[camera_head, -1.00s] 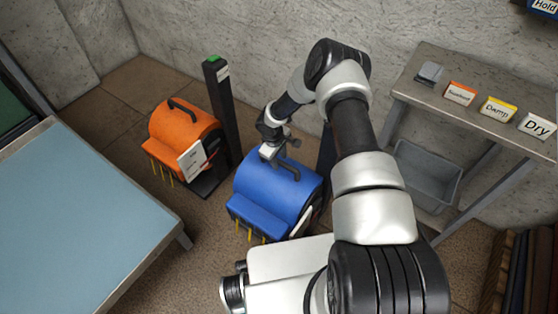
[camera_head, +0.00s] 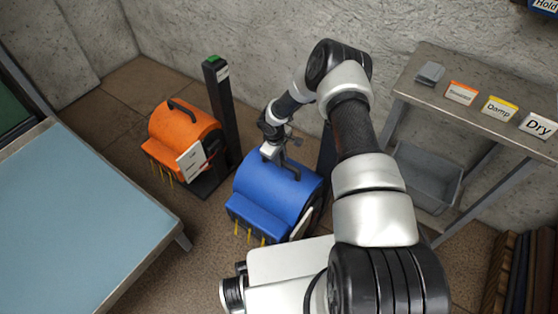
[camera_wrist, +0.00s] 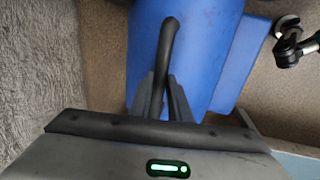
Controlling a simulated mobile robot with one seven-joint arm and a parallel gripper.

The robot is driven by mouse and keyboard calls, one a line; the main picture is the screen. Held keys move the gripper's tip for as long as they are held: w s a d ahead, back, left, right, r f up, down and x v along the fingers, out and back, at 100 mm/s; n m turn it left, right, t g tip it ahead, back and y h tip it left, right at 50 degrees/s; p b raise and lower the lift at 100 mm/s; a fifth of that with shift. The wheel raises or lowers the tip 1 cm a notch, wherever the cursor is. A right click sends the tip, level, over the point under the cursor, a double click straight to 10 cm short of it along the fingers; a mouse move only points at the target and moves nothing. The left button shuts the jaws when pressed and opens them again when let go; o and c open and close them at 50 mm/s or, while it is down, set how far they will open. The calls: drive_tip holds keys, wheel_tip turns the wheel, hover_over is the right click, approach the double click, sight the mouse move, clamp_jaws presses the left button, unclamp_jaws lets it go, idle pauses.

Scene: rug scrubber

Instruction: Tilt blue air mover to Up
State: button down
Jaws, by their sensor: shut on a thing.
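The blue air mover (camera_head: 270,198) stands on the floor in front of the wall, with a dark handle (camera_head: 290,171) on its top. In the wrist view the blue body (camera_wrist: 205,45) fills the upper middle, and the dark handle (camera_wrist: 167,45) runs down between my fingers. My gripper (camera_wrist: 163,95) is shut on that handle, one finger on each side. In the head view my gripper (camera_head: 269,151) is at the top of the air mover, and its fingertips are hard to make out. The air mover's side label is mostly hidden by my arm.
An orange air mover (camera_head: 183,128) stands to the left beside a dark post (camera_head: 222,110) with a green top. A blue-topped table (camera_head: 75,220) is at left. A grey shelf (camera_head: 470,100) with Damp and Dry cards and a grey bin (camera_head: 425,178) is at right.

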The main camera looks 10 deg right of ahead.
drive_tip(key=w+d+f+b, duration=0.3)
drive_tip(key=w+d+f, duration=0.1)
drive_tip(key=w+d, duration=0.5)
drive_tip(key=shift+w+d, duration=0.3)
drive_tip(key=shift+d, duration=0.15)
drive_tip(key=shift+w+d, duration=0.1)
drive_tip(key=c, duration=1.6)
unclamp_jaws()
drive_tip(key=shift+d+f, duration=0.1)
drive_tip(key=shift+f, duration=0.05)
drive_tip(key=shift+c, duration=0.2)
drive_tip(key=s+a+r+p, duration=0.1)
drive_tip(key=r+p, duration=0.1)
drive_tip(key=r, duration=0.6)
drive_tip(key=s+a+r+p, duration=0.1)
drive_tip(key=a+r+p, duration=0.1)
drive_tip(key=r, duration=0.6)
drive_tip(key=shift+s+a+r+p, duration=0.25)
drive_tip(key=shift+s+r+p, duration=0.1)
drive_tip(key=shift+s+p, duration=0.05)
